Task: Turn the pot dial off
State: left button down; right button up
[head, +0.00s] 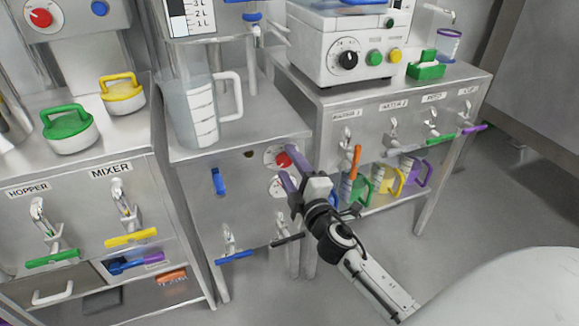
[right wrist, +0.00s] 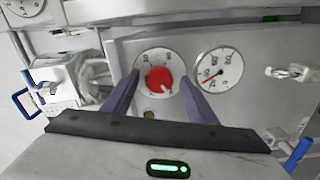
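A red dial knob on a round white scale, which I take to be the pot dial (head: 284,159), sits at the upper right of the middle steel cabinet's front. The dial also shows in the right wrist view (right wrist: 159,80), where a small pale mark on the knob points down and slightly right. My right gripper (head: 291,165) is open, its two purple fingers pointing at the panel. In the right wrist view the fingers lie to the left and right of the red knob, with gaps on both sides. I cannot tell how far the tips are from the panel. My left gripper is not in view.
A white gauge with a red needle (right wrist: 219,68) is beside the dial. The cabinet front also has a blue lever (head: 218,181) and taps with blue and black handles. A clear jug (head: 197,113) stands on top. Coloured jugs (head: 385,180) are at the right. Another red dial (head: 41,17) is upper left.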

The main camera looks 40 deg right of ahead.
jog(key=v, duration=1)
jog(key=shift+s+a, duration=0.1)
dwell(0.4)
